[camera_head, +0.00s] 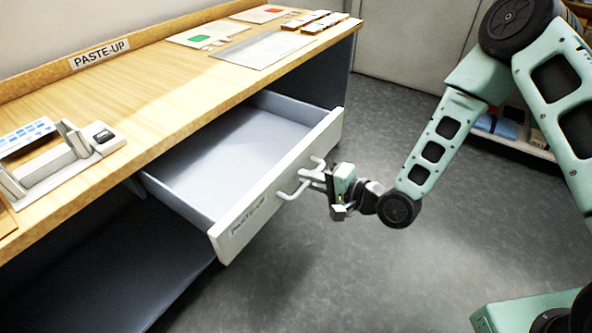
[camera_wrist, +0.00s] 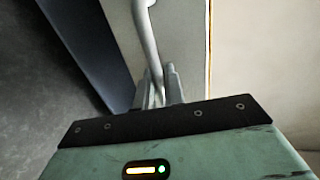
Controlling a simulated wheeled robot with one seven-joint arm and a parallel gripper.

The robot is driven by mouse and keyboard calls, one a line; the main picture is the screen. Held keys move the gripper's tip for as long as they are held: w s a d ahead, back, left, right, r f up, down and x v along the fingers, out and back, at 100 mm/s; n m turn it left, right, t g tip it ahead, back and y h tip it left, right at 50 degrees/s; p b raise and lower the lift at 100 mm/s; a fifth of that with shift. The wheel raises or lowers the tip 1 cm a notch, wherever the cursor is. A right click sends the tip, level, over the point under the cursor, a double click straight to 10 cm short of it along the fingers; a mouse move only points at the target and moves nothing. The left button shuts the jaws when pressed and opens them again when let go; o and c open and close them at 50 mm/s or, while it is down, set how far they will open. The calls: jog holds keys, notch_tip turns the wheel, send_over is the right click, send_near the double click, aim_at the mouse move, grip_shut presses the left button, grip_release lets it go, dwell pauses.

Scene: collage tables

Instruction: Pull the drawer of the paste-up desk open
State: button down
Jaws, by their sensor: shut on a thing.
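The paste-up desk (camera_head: 180,90) has a wooden top and a label reading PASTE-UP. Its drawer (camera_head: 235,158) stands well out from the desk, and its empty grey interior shows. The drawer front (camera_head: 250,215) is pale and also carries a PASTE-UP label. My gripper (camera_head: 312,176) is at the bar handle (camera_head: 291,193) on the drawer front, with its fingers shut on the bar. In the wrist view the handle (camera_wrist: 147,40) runs down between the fingers (camera_wrist: 160,90). The fingers partly hide the gripped part of the bar.
On the desk top are a device (camera_head: 65,160) at the left, paper sheets (camera_head: 255,48) and small blocks (camera_head: 311,21) at the far end. A low shelf (camera_head: 510,130) with items stands behind my arm. The grey floor (camera_head: 390,270) in front of the drawer is clear.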

jog(key=shift+f+v, duration=0.25)
jog(key=shift+v, duration=0.95)
jog(key=shift+d, duration=0.1)
jog(key=c, duration=1.6)
grip_release()
jog(key=shift+s+d, duration=0.1)
jog(key=shift+p+v, duration=2.5)
jog(key=shift+v, duration=6.05)
jog(key=shift+f, duration=0.1)
